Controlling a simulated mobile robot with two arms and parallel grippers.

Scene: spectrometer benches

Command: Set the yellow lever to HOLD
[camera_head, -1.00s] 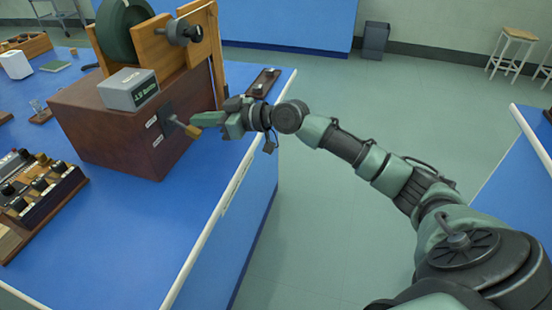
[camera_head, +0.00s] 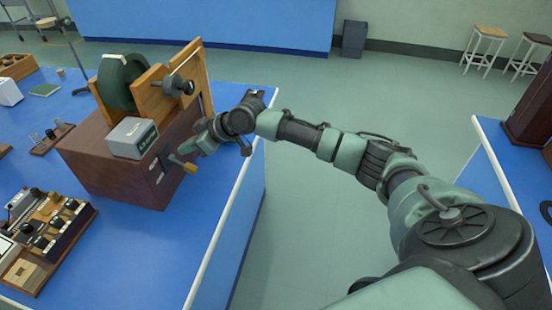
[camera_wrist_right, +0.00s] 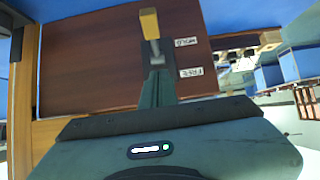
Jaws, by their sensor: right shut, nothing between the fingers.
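The yellow lever (camera_head: 188,168) is on the side of the brown wooden box (camera_head: 105,165), its handle sticking out and down from a dark plate. In the right wrist view the yellow handle (camera_wrist_right: 150,25) and its metal rod show beyond my fingertips, on the side of the label that seems to read HOLD (camera_wrist_right: 186,42). The label FREE (camera_wrist_right: 190,72) is nearer my gripper. My right gripper (camera_head: 186,151) is shut and empty just above the lever. Its fingertips (camera_wrist_right: 157,78) are close to the rod's base; I cannot tell whether they touch. My left gripper is not in view.
A grey meter box (camera_head: 131,138) and a wooden frame with a dark green wheel (camera_head: 122,82) stand on the box. A control panel (camera_head: 45,235) sits at the left on the blue bench (camera_head: 150,255). Floor is clear right of the bench.

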